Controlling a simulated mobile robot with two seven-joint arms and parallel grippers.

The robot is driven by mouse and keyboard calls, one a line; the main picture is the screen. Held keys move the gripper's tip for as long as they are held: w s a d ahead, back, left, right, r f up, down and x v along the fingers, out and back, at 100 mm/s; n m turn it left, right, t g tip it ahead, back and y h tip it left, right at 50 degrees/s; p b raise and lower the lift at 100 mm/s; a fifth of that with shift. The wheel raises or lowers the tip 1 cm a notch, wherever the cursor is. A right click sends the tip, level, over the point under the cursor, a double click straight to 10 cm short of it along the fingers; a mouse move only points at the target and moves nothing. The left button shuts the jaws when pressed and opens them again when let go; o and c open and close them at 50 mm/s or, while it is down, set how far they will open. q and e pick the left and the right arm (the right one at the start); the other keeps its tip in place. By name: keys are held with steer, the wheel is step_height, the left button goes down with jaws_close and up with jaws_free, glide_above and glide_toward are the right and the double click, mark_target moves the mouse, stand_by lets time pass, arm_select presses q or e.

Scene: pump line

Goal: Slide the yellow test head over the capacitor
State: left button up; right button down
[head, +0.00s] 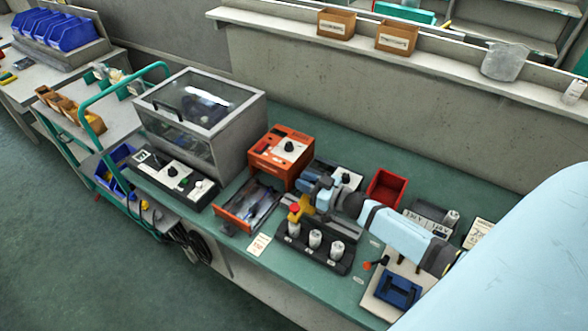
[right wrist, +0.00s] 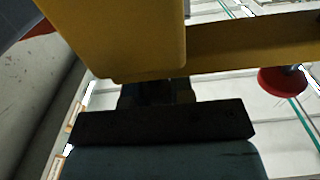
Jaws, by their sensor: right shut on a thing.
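The yellow test head (head: 295,216) is in my right gripper (head: 307,205), above the back left part of a black rack (head: 318,259). In the right wrist view the yellow head (right wrist: 120,35) fills the top, close to the dark gripper parts (right wrist: 160,120). Three pale capacitors stand upright in the rack: a left one (head: 294,228), a middle one (head: 315,239) and a right one (head: 337,249). The head is nearest the left one; I cannot tell whether they touch. No capacitor shows clearly in the wrist view. My left gripper is not in view.
An orange instrument box (head: 281,155) and an orange-edged tray (head: 247,204) stand left of the rack. A red bin (head: 385,187) is behind my right arm. A blue container (head: 398,291) is at the right. A clear-lidded cabinet (head: 200,115) stands farther left.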

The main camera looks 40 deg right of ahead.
steer(key=shift+w, duration=0.1)
steer(key=c, duration=1)
jaws_free()
steer(key=b+v, duration=0.2)
steer(key=v, duration=1.2)
steer(key=shift+w, duration=0.1)
